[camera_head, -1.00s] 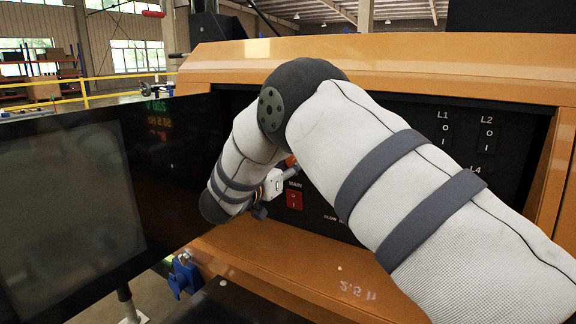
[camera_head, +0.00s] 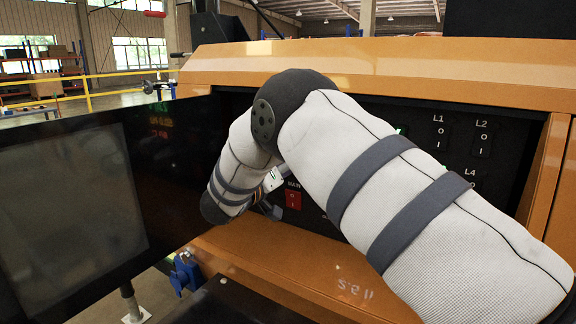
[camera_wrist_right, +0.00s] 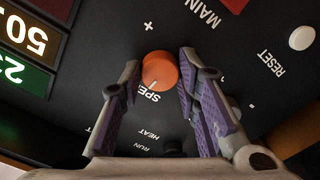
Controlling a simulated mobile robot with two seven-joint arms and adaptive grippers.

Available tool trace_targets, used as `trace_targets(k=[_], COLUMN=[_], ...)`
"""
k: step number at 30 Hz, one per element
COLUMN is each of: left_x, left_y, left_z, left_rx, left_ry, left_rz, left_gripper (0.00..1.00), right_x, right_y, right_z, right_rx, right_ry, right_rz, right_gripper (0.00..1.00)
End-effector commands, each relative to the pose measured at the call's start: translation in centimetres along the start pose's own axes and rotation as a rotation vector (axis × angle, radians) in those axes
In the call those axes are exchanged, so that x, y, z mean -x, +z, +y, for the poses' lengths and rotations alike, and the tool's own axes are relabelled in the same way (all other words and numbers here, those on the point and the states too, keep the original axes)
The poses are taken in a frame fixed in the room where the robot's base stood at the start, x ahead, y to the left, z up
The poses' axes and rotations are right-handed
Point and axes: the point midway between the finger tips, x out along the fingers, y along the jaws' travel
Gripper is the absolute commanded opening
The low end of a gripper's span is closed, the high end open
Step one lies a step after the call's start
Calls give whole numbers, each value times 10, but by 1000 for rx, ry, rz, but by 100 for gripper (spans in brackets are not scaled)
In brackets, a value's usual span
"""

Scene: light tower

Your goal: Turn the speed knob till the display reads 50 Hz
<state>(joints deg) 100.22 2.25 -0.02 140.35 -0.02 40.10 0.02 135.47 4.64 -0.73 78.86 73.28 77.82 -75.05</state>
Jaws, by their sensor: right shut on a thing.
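The speed knob (camera_wrist_right: 159,71) is a round orange knob with a white mark, on the black panel beside the partly covered SPEED label. My right gripper (camera_wrist_right: 157,74) is shut on it, one purple-padded finger on each side. In the head view my right arm hides the knob and most of the gripper. The display (camera_wrist_right: 28,36) is cut off at the left edge of the wrist view. Its amber line shows a 50, with anything beyond it out of frame; red and green lines sit on either side. My left gripper is not in view.
The red MAIN switch (camera_head: 293,197) is close beside my right gripper. A white RESET button (camera_wrist_right: 301,38) sits farther along the panel. The orange cabinet ledge (camera_head: 290,262) below the panel is clear.

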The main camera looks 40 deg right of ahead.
Motion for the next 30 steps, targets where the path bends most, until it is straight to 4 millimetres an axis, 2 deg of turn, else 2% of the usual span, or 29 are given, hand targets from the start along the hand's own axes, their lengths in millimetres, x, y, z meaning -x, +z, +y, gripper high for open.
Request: trace_targets(k=[9,22,23,25,30], left_x=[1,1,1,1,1], left_y=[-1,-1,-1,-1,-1], left_z=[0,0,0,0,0], left_rx=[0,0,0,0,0], left_ry=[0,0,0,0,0], left_rz=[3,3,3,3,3], left_gripper=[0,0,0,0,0], right_x=[0,0,0,0,0], right_y=[1,1,1,1,1], right_z=[0,-1,-1,-1,0], right_rx=[82,90,90,90,89], right_ry=[-1,-1,-1,-1,-1], right_rz=[-2,-2,-2,-2,-1], right_gripper=[2,2,34,50,50])
